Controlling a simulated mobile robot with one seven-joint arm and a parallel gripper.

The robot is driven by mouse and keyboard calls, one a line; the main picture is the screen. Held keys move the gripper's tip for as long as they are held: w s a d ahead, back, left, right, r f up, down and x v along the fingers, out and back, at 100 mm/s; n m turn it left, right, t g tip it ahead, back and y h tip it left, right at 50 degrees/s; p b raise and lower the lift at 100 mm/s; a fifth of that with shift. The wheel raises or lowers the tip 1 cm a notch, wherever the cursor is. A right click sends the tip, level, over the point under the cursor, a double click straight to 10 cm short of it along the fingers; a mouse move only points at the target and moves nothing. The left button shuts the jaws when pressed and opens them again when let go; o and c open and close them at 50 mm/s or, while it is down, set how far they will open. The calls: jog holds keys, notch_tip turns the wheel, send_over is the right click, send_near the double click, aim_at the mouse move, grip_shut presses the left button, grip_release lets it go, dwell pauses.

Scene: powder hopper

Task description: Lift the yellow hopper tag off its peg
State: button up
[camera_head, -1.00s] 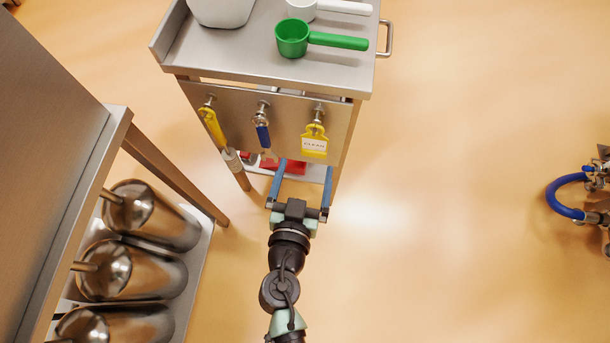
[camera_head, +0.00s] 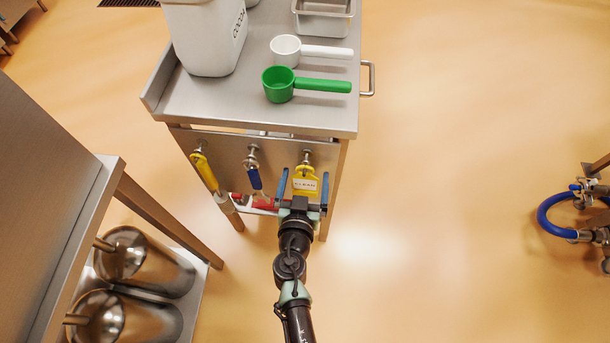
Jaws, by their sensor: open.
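The yellow hopper tag (camera_head: 305,184), marked CLEAN, hangs from the right-hand metal peg (camera_head: 307,157) on the front panel of the steel cart. My gripper (camera_head: 304,176) is open, with its two blue fingers on either side of the tag in the picture. I cannot tell whether either finger touches the tag. The lower edge of the tag is close to the gripper body, which may hide part of it.
A yellow-handled brush (camera_head: 205,172) and a blue-handled brush (camera_head: 254,178) hang from pegs to the left. A green scoop (camera_head: 279,85), a white scoop (camera_head: 286,51) and a white tub (camera_head: 208,40) stand on the cart top (camera_head: 225,105).

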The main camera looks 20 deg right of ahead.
jog(key=shift+w+d, duration=0.1)
jog(key=shift+w, duration=0.2)
jog(key=shift+c, duration=0.3)
jog(key=c, duration=1.1)
jog(key=shift+r+p, duration=0.4)
jog(key=shift+r, duration=0.25)
jog(key=shift+c, duration=0.2)
jog(key=shift+s+a+f+b, duration=0.1)
jog(key=shift+s+a+b, duration=0.15)
jog(key=shift+s, duration=0.45)
jog(key=shift+s+a+f+b, duration=0.15)
jog(key=shift+s+a, duration=0.2)
jog(key=shift+s, duration=0.3)
jog(key=shift+f+b+v, duration=0.25)
jog(key=shift+b+v, duration=0.1)
jog(key=shift+v, duration=0.75)
jog(key=shift+f+b+v, duration=0.2)
jog(key=shift+b+v, duration=0.15)
jog(key=shift+v, duration=0.8)
jog(key=shift+s, duration=0.15)
